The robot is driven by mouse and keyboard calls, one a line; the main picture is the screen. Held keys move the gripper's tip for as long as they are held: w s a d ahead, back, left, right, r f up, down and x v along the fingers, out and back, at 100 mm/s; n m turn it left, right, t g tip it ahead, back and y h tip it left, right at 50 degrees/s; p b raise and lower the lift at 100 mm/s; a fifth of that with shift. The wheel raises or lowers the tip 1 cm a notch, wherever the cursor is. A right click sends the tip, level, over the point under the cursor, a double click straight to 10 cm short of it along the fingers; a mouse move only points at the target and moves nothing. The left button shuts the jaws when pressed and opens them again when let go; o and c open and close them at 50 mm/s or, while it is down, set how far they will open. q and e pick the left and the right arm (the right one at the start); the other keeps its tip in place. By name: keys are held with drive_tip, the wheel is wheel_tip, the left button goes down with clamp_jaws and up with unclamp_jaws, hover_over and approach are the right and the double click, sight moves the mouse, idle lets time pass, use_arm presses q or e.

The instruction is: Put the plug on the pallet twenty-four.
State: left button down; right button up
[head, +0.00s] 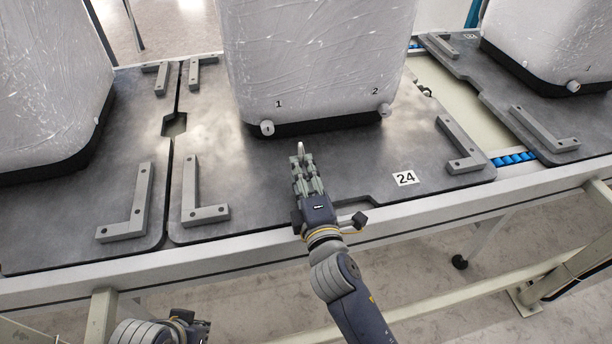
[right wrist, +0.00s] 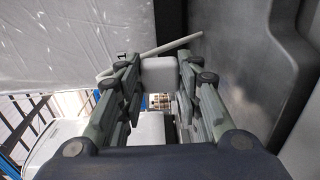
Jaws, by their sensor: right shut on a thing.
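The pallet twenty-four (head: 350,178) is a dark grey plate with a white "24" label near its front right. My right gripper (head: 301,162) is over its front middle part, shut on a small white plug (head: 300,148). In the right wrist view the plug (right wrist: 159,76) is a white block between the fingers, with a thin pale rod behind it. I cannot tell whether the plug touches the pallet. My left gripper (head: 190,322) is only partly in view at the bottom left; its fingers cannot be made out.
A wrapped white container (head: 318,60) stands on the pallet, with white fittings marked 1 (head: 267,127) and 2 (head: 385,110). Grey corner brackets (head: 205,214) rise from the pallet. Similar loaded pallets stand on both sides. Bare pallet surface lies around the label.

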drive_tip(key=shift+f, duration=0.1)
idle(0.3)
drive_tip(key=shift+f+b, duration=0.45)
drive_tip(key=shift+f, duration=0.1)
drive_tip(key=o, duration=1.2)
drive_tip(key=shift+c, duration=0.2)
drive_tip(key=shift+r, duration=0.15)
